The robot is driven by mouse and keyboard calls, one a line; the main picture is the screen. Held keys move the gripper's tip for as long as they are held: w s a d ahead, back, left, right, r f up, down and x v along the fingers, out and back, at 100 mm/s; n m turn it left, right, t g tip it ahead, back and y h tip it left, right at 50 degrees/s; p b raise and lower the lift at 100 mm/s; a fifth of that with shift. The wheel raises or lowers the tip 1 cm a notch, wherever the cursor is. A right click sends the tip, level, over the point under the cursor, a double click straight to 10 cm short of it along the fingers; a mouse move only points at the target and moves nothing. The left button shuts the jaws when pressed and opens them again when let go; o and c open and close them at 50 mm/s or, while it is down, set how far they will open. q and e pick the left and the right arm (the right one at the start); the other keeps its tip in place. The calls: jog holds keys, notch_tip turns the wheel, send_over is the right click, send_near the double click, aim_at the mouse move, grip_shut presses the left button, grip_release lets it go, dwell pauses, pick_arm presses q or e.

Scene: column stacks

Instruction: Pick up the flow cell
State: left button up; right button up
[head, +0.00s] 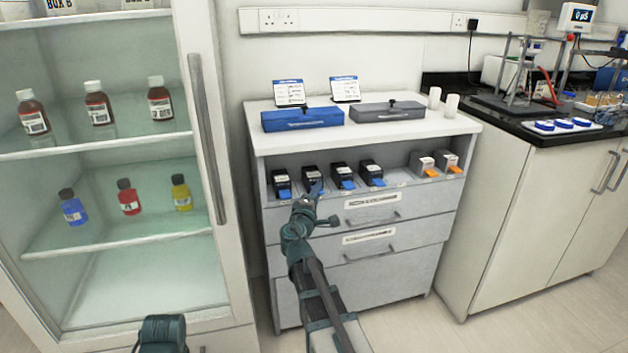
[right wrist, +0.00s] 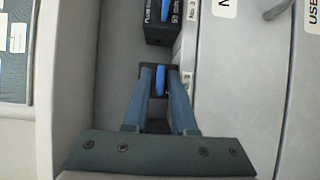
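Several black boxes with blue tabs stand in a row in the open shelf of the grey cabinet. Which one is the flow cell is not marked. My right gripper (head: 316,186) is at the second black box from the left (head: 312,172). In the right wrist view my right gripper (right wrist: 161,80) is open, with a finger on each side of a blue tab (right wrist: 160,82) and dark gaps between. Most of that box is hidden behind the fingers. A neighbouring black box (right wrist: 166,32) shows above it there.
Two pale boxes with orange tabs (head: 421,163) stand further right on the shelf. A blue case (head: 302,118) and a grey case (head: 387,111) lie on the cabinet top. A glass-shelved fridge (head: 130,240) with bottles is at left, a black-topped bench (head: 540,133) at right.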

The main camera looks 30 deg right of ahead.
grip_shut()
dwell(1.3)
